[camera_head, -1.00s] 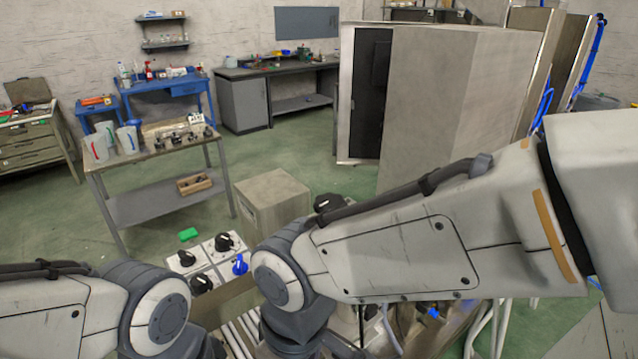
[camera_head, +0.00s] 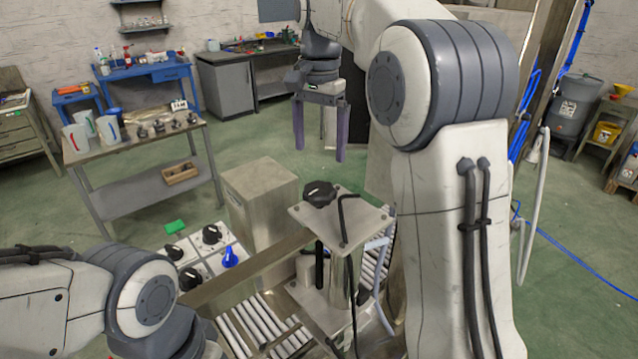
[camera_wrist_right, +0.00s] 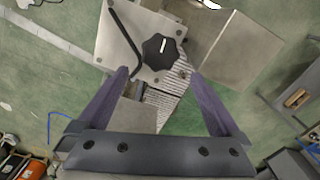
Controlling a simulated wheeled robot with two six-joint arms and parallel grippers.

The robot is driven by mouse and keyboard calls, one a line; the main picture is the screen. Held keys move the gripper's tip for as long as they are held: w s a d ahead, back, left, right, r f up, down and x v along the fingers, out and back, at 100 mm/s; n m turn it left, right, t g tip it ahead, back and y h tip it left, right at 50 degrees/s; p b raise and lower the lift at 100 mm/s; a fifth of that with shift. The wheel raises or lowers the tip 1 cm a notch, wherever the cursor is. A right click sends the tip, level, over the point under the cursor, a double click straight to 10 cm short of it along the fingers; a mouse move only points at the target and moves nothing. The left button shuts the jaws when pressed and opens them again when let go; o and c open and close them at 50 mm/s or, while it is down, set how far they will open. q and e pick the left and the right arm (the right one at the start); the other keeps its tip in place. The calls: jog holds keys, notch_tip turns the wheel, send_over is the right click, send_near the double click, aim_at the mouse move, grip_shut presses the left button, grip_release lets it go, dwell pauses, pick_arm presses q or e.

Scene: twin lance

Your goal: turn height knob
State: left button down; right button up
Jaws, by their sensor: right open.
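The height knob (camera_head: 319,193) is a black lobed knob on top of a square metal plate (camera_head: 362,222) on a post. It also shows in the right wrist view (camera_wrist_right: 159,52), with a white line on its top, beyond and between the fingertips. My right gripper (camera_head: 320,155) is open and empty, its two purple fingers pointing down above and behind the knob in the head view. The fingers also show apart in the right wrist view (camera_wrist_right: 157,72). They do not touch the knob. My left arm shows at lower left; its gripper is out of view.
A bent black rod (camera_head: 342,220) stands beside the knob on the plate. A metal box (camera_head: 262,195) stands to the left. A panel with black knobs and a blue knob (camera_head: 229,257) lies lower left. Rollers (camera_head: 262,322) run below. A workbench (camera_head: 135,140) stands further left.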

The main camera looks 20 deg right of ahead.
aim_at(319, 188)
notch_tip(319, 188, down, 10)
jog(key=shift+r, duration=0.1)
dwell(0.4)
jog(key=c, duration=1.1)
jog(key=shift+r+n+p, duration=0.1)
jog(key=shift+n+p, duration=0.2)
jog(key=shift+n+p, duration=0.65)
jog(key=shift+n, duration=0.55)
jog(key=n+p, duration=0.1)
jog(key=n, duration=0.2)
jog(key=shift+r, duration=0.1)
jog(key=n+p, duration=0.1)
jog(key=n, duration=0.3)
jog(key=shift+n+p, duration=0.65)
jog(key=shift+n, duration=0.95)
